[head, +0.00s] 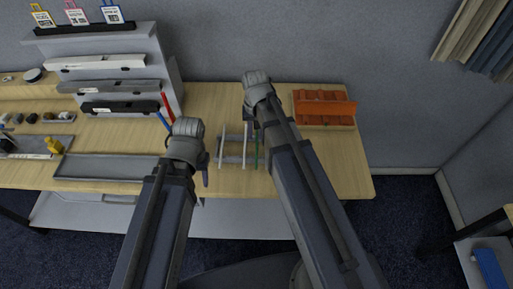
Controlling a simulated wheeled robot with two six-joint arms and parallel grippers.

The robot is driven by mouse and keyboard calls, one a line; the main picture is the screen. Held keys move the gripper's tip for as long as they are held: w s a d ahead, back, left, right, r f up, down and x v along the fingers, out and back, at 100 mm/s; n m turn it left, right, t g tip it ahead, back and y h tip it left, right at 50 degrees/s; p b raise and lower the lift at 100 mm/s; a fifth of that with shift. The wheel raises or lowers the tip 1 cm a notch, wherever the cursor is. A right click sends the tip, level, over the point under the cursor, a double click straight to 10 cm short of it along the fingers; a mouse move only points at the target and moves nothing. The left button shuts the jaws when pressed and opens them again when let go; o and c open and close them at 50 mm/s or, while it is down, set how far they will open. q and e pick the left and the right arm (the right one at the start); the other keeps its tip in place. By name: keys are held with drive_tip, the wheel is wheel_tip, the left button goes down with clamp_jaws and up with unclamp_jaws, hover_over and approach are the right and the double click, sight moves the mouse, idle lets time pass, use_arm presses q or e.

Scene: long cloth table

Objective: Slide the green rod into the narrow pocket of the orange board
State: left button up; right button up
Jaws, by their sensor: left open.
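The green rod (257,156) shows as a thin upright strip at the right side of a pale rack (233,164), partly behind my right arm. The orange board (323,109) lies at the back right of the table, with raised walls and several pockets; I cannot tell which pocket is the narrow one. My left gripper (205,178) is open, pointing down left of the rack and apart from the rod. My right gripper (249,116) is mostly hidden under its wrist, behind the rack and left of the board. I cannot see its fingers clearly.
A grey tray (105,167) lies on the table (345,168) at the left. A grey stepped shelf (160,62) with dark and white bars stands behind it. A red marker (168,108) and a blue one stand near the shelf.

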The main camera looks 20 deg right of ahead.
sight(257, 145)
drive_tip(key=shift+f, duration=0.1)
drive_tip(key=f+b, duration=0.5)
drive_tip(key=shift+w+d+f, duration=0.15)
drive_tip(key=shift+w+d, duration=0.05)
drive_tip(key=shift+w, duration=0.05)
drive_tip(key=shift+c, duration=0.2)
clamp_jaws()
